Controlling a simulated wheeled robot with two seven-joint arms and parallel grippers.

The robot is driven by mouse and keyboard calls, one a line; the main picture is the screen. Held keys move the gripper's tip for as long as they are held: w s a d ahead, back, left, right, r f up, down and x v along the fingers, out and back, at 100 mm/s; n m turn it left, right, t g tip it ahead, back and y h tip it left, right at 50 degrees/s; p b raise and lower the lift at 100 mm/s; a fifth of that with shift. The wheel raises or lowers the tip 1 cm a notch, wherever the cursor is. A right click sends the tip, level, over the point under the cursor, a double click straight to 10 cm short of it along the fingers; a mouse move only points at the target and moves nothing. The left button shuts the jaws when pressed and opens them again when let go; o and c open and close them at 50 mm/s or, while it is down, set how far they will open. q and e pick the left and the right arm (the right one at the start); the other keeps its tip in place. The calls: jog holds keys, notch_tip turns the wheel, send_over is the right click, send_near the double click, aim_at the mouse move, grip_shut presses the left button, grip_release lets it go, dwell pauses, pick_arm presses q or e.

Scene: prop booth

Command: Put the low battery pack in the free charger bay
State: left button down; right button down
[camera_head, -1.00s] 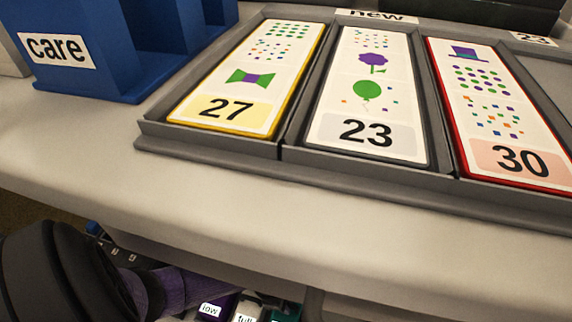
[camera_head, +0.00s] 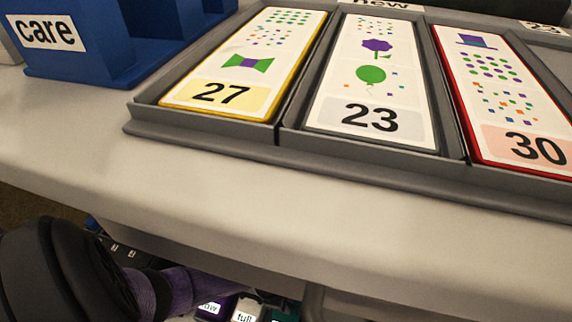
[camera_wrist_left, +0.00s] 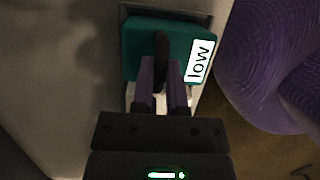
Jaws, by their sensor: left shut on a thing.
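A teal battery pack (camera_wrist_left: 144,35) with a white "low" label fills the upper middle of the left wrist view. My left gripper (camera_wrist_left: 162,82) is shut on its dark handle. In the head view, a purple pack (camera_head: 211,316) marked "low", a pack marked "full" (camera_head: 245,312) and a teal piece (camera_head: 284,315) show at the bottom edge, below the counter. I cannot tell whether that teal piece is the held pack. My left arm comes in at the lower left there; its fingertips are not clear. My right gripper is not in view. No free bay can be made out.
The pale counter (camera_head: 300,215) edge overhangs the packs. On it stand a grey tray (camera_head: 210,135) with cards numbered 27, 23 and 30, and a blue holder (camera_head: 85,77) labelled "care". In the wrist view, a purple part of mine is close on the right.

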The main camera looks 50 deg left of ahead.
pick_arm(q)
jog(key=shift+f, duration=0.6)
jog(key=c, duration=0.6)
grip_release()
